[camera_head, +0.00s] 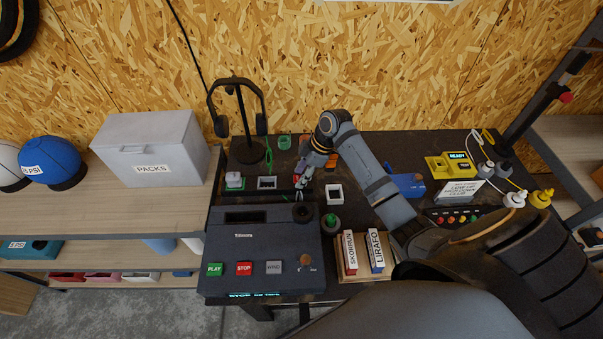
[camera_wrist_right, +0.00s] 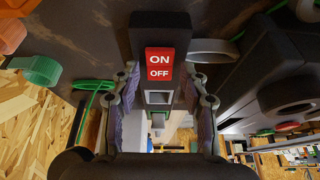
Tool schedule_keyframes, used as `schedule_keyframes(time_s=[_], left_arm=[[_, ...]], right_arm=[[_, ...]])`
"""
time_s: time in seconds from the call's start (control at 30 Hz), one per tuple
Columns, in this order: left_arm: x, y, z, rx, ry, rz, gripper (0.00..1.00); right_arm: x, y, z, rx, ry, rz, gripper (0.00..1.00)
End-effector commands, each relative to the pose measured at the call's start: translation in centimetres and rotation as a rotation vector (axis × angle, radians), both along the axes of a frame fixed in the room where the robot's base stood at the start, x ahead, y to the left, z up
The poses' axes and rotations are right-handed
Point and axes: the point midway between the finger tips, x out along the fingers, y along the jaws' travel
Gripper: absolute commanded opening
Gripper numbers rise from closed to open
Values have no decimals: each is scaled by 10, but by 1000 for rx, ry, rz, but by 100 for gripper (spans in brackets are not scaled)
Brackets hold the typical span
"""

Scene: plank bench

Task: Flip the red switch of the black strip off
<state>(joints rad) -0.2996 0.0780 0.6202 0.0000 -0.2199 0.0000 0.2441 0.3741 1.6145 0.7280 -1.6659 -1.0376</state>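The black strip (camera_wrist_right: 158,33) fills the middle of the right wrist view, pointing away from the camera. Its red switch (camera_wrist_right: 159,63) carries white ON and OFF lettering; I cannot tell from the tilt which side is pressed. A pale-framed square socket (camera_wrist_right: 159,98) sits on the strip nearer the camera. My right gripper (camera_head: 302,182) is over the bench behind the dark console. In the right wrist view its fingers (camera_wrist_right: 163,78) are apart, one on each side of the strip; contact is not clear. In the head view the gripper hides most of the switch area. My left gripper is not in view.
The dark console (camera_head: 262,254) with PLAY and STOP buttons lies in front of the gripper. A headphone stand (camera_head: 243,120) rises at back left. A white square-framed item (camera_head: 335,194) and a dark green-topped knob (camera_head: 331,223) are close on the right. Book-like blocks (camera_head: 376,251) stand in front.

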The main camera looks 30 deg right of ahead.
Motion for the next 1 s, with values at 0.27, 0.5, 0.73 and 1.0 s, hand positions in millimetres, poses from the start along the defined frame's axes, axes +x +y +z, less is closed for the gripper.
schedule_keyframes(time_s=[0.27,0.5,0.73,1.0], left_arm=[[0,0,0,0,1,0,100],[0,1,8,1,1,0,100],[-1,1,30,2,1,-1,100],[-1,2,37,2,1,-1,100]], right_arm=[[0,0,1,0,0,0,2],[2,3,4,-46,21,1,0],[5,9,6,-212,104,-1,0],[5,9,2,-296,143,0,0]])
